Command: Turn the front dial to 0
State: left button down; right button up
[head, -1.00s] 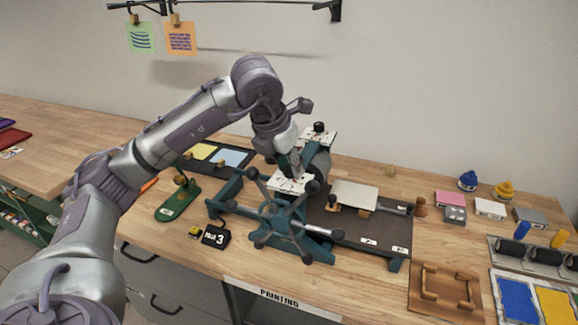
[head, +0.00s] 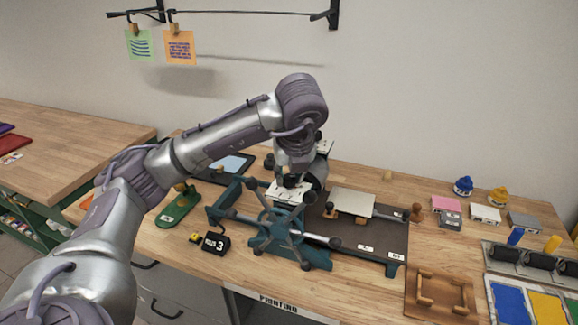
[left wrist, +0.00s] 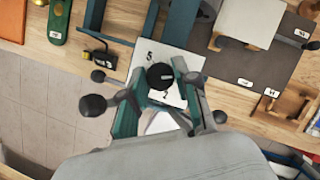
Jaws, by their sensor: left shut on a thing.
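The teal press (head: 285,235) stands on the wooden bench with a spoked handwheel at its front. The front dial is a black knob on a white plate (head: 288,195). My left gripper (head: 291,181) comes down onto it from above and is shut on the knob. In the left wrist view the black knob (left wrist: 160,75) sits on the white plate (left wrist: 143,60), with a 5 at its upper left and a 2 below it. Other figures and the knob's mark are too small or covered to read. My right gripper is in neither view.
A second white plate (head: 325,147) at the back of the press is partly behind my arm. A black tag marked 3 (head: 216,243) and a green stand (head: 180,207) are at the left. A wooden frame (head: 440,293) and ink items lie at the right. The handwheel's spokes crowd close below my gripper.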

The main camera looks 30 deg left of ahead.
pick_arm(q)
jog(key=shift+n+g+y+p, duration=0.3)
jog(key=shift+n+g+p, duration=0.1)
jog(key=shift+n+p, duration=0.8)
jog(key=c, duration=0.9)
grip_release()
jog(key=shift+o, duration=0.2)
jog(key=shift+d+r, duration=0.15)
jog(key=shift+r, duration=0.25)
jog(key=v, duration=1.1)
